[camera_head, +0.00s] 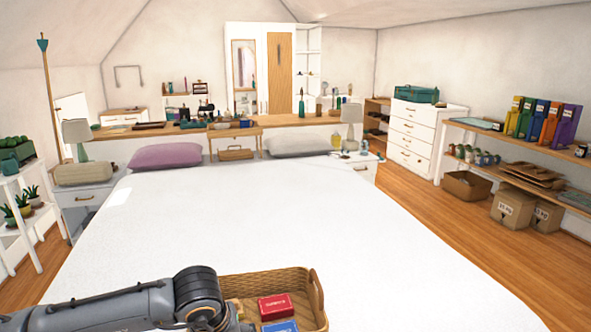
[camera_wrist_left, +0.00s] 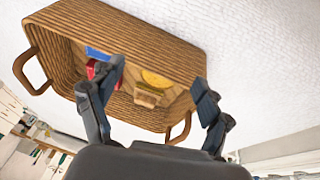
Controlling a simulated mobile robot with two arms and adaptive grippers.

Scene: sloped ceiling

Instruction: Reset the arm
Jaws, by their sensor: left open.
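My left arm (camera_head: 130,305) comes in from the lower left of the head view and reaches to a wicker basket. Its gripper is mostly cut off by the bottom edge there. In the left wrist view my left gripper (camera_wrist_left: 157,92) is open, its two dark fingers spread apart with nothing between them, in front of the basket (camera_wrist_left: 165,45). My right gripper is not in either view.
The wicker basket (camera_head: 318,302) rests on the white bed (camera_head: 270,215) and holds a red box (camera_head: 275,306), a blue box (camera_head: 281,326) and a yellow item (camera_wrist_left: 156,79). The bed beyond is clear up to the pillows (camera_head: 166,155).

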